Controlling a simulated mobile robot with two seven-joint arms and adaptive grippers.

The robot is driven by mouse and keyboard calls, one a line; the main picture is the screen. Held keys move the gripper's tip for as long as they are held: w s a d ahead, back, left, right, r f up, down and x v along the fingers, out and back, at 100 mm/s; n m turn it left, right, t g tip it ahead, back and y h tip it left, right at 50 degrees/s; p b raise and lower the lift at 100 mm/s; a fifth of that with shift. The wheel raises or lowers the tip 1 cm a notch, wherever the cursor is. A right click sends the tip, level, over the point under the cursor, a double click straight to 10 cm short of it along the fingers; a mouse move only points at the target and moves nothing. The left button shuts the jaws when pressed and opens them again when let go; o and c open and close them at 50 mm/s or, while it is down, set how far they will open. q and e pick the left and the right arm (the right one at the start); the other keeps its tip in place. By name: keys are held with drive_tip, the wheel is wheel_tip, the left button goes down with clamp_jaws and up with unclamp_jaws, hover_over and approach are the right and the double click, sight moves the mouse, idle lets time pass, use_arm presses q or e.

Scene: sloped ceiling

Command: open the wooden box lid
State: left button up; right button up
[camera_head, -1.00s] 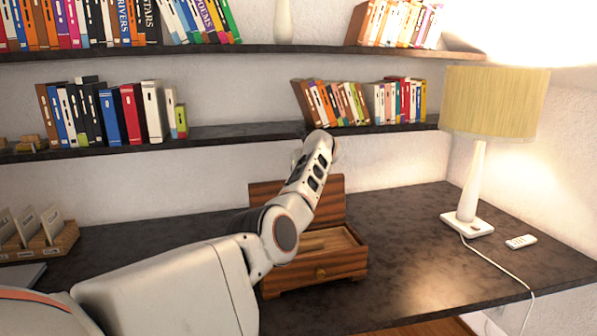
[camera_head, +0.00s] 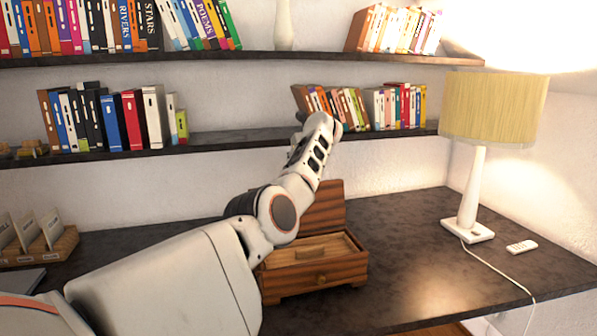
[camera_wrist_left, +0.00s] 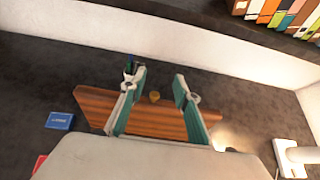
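The wooden box (camera_head: 320,277) stands on the dark desk with its lid (camera_head: 325,207) raised upright at the back. Its interior is partly visible, and a small round knob is on its front. My left arm crosses in front of the box's left side and reaches above the lid. In the left wrist view my left gripper (camera_wrist_left: 160,76) is open, its two teal-padded fingers apart with nothing held. A striped wooden panel (camera_wrist_left: 95,103) lies below and between the fingers, with a small gold knob (camera_wrist_left: 154,97) in the gap. My right gripper is not in view.
A lamp (camera_head: 475,190) with a cord and a small remote (camera_head: 522,246) stand on the right of the desk. A card tray (camera_head: 45,250) is at the left. Bookshelves (camera_head: 230,137) hang above, close to my left wrist.

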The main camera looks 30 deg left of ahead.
use_arm(q)
drive_tip(key=shift+r, duration=2.1)
